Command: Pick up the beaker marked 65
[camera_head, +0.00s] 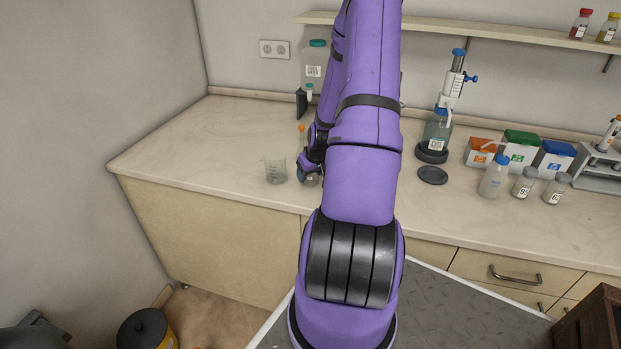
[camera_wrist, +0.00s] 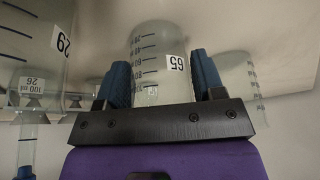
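The beaker marked 65 (camera_wrist: 160,60) is clear glass with dark graduation lines and a white label. In the wrist view it stands between the two blue fingers of my gripper (camera_wrist: 162,82), which lie close along both its sides. Whether the fingers press on the glass cannot be told. In the head view my gripper (camera_head: 313,160) is low over the counter, largely hidden by my arm. A piece of glassware shows just below it (camera_head: 311,180), mostly covered.
Another beaker (camera_head: 275,169) stands close by on the counter (camera_head: 225,135). The wrist view shows glassware on both sides, at left (camera_wrist: 35,45) and right (camera_wrist: 240,75). Bottles (camera_head: 494,178), boxes (camera_head: 521,148) and a dispenser (camera_head: 437,135) stand to the right. The counter's left end is clear.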

